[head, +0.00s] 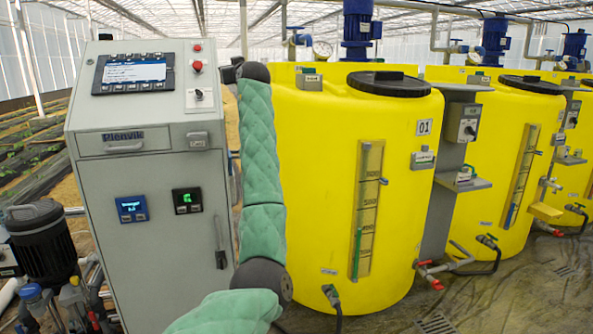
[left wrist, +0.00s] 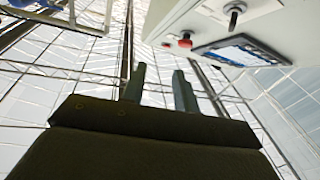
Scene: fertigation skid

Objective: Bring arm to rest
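My left arm (head: 263,170), in a green padded sleeve, rises from the bottom of the head view and stands nearly upright between the control cabinet (head: 155,190) and the yellow tank 01 (head: 345,150). Its dark wrist end is at the top, beside the cabinet's upper right edge; the fingers cannot be made out there. In the left wrist view my left gripper (left wrist: 160,88) shows two fingers apart with nothing between them, against the greenhouse roof. The cabinet's sloped panel (left wrist: 215,25) appears upside down at upper right in that view, apart from the fingers. My right gripper is in neither view.
The cabinet carries a display (head: 134,73), a red button (head: 197,66) and a rotary switch (head: 199,94). A black pump (head: 42,240) with pipes stands at lower left. More yellow tanks (head: 510,160) with valves stand to the right. Wet floor (head: 530,290) at lower right is mostly clear.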

